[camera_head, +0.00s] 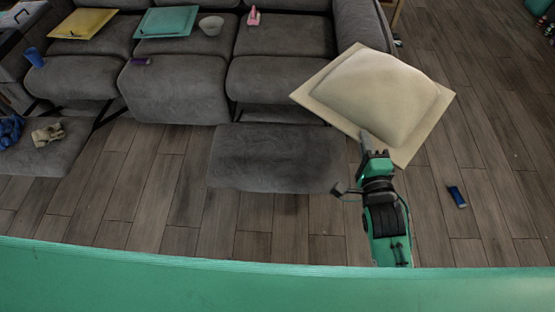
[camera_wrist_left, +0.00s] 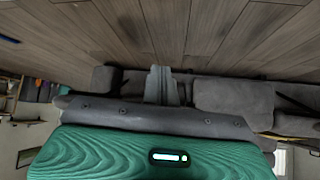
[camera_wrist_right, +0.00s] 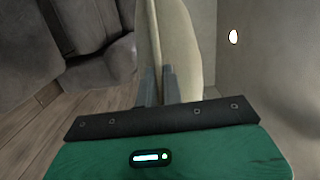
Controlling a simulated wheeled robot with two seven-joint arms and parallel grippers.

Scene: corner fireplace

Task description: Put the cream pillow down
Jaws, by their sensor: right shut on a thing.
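The cream pillow (camera_head: 375,95) is held up in the head view, tilted, in front of the right end of the sofa. It also shows edge-on in the right wrist view (camera_wrist_right: 180,45). My right gripper (camera_head: 366,140) is shut on its near edge; in the right wrist view the two fingers (camera_wrist_right: 157,88) close on both sides of that edge. My left gripper (camera_wrist_left: 162,85) shows only in the left wrist view, with its fingers together and nothing between them.
A grey footrest (camera_head: 270,160) stands left of my right arm. A dark blue object (camera_head: 457,197) lies on the floor at right. Much wooden floor (camera_head: 490,130) is free.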

